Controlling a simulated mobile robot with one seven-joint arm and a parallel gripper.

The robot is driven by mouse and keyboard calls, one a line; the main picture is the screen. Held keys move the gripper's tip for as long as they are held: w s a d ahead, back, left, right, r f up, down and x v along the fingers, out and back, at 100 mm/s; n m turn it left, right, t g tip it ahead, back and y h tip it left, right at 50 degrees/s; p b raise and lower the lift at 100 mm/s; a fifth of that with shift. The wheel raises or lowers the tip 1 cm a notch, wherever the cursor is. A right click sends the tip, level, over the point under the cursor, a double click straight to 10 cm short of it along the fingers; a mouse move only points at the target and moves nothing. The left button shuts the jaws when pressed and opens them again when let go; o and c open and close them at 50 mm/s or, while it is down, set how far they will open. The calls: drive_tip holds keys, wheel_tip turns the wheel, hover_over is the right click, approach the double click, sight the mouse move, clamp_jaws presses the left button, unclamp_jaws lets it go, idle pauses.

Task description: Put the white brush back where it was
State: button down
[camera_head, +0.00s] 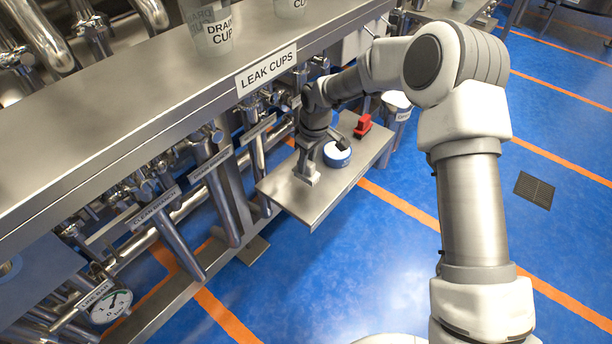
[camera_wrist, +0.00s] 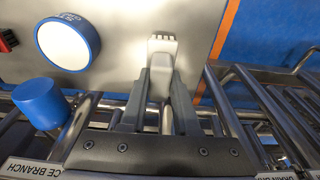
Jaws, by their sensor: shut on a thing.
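The white brush (camera_wrist: 162,62) lies between the two dark fingers of my gripper (camera_wrist: 160,92) in the wrist view. Its pale body is gripped, and a head with grey ridges extends beyond the fingertips over the steel shelf. In the head view, my gripper (camera_head: 305,158) is low over the near left part of the small steel shelf (camera_head: 318,203), shut on the brush (camera_head: 307,175). I cannot tell whether the brush touches the shelf surface.
A round blue-rimmed white tub (camera_head: 337,155) stands just right of my gripper. A red object (camera_head: 363,126) lies farther back on the shelf. A blue cylinder (camera_wrist: 41,103) shows in the wrist view. Pipes and the LEAK CUPS counter (camera_head: 180,90) flank the shelf; its near right part is clear.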

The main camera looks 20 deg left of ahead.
sight(306, 174)
wheel_tip(306, 174, down, 4)
drive_tip(key=shift+s+f+b, duration=0.15)
drive_tip(key=shift+b, duration=0.7)
drive_tip(key=c, duration=1.1)
unclamp_jaws()
drive_tip(key=shift+f, duration=0.1)
drive_tip(key=o, duration=0.4)
drive_tip(key=shift+o, duration=0.2)
drive_tip(key=r+p, duration=0.1)
drive_tip(key=r, duration=0.3)
drive_tip(key=d+r+p, duration=0.1)
drive_tip(key=r, duration=0.3)
drive_tip(key=r+p, duration=0.1)
drive_tip(key=r, duration=0.3)
drive_tip(key=shift+s+d+r+p, duration=0.15)
drive_tip(key=shift+s+d+p, duration=0.15)
drive_tip(key=shift+s+p, duration=0.05)
